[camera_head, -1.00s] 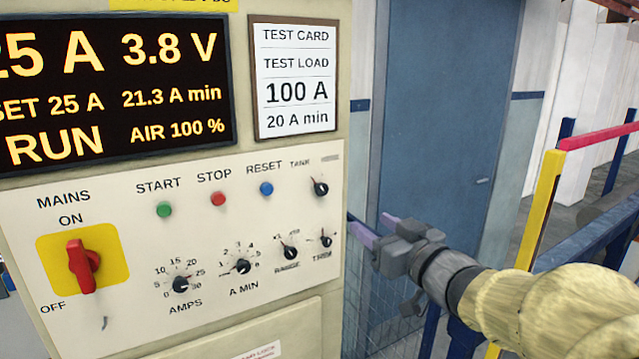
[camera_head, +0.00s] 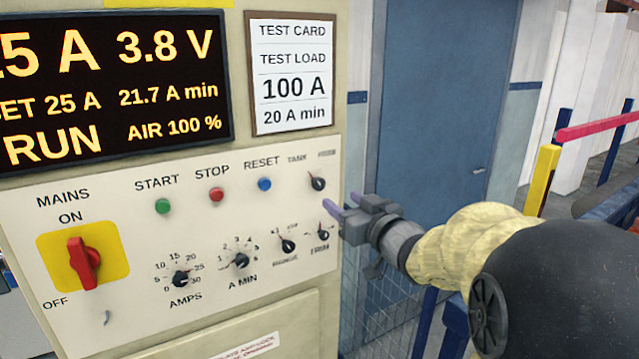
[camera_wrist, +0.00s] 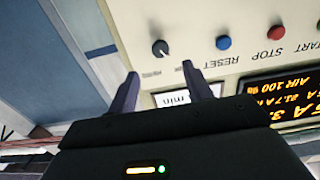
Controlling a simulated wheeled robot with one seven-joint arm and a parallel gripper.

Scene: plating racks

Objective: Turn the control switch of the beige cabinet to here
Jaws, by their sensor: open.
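The beige cabinet (camera_head: 292,160) fills the left of the head view. A red MAINS switch (camera_head: 83,263) on a yellow plate stands upright, its top towards ON. Black pointer knobs labelled AMPS (camera_head: 181,279) and A MIN (camera_head: 241,261) sit to its right. A small black knob (camera_head: 317,183) beside the TANK label and two more small knobs (camera_head: 288,245) (camera_head: 323,235) are near the panel's right edge. No label reads "control switch". My gripper (camera_head: 341,201) is open and empty by that edge. In the wrist view a black knob (camera_wrist: 160,48) appears beyond the fingertips, untouched.
Green START (camera_head: 163,206), red STOP (camera_head: 216,195) and blue RESET (camera_head: 264,184) buttons are above the knobs. The lit display (camera_head: 110,85) reads RUN. A test card (camera_head: 291,75) hangs beside it. A blue door (camera_head: 435,110) and railings (camera_head: 548,180) stand to the right.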

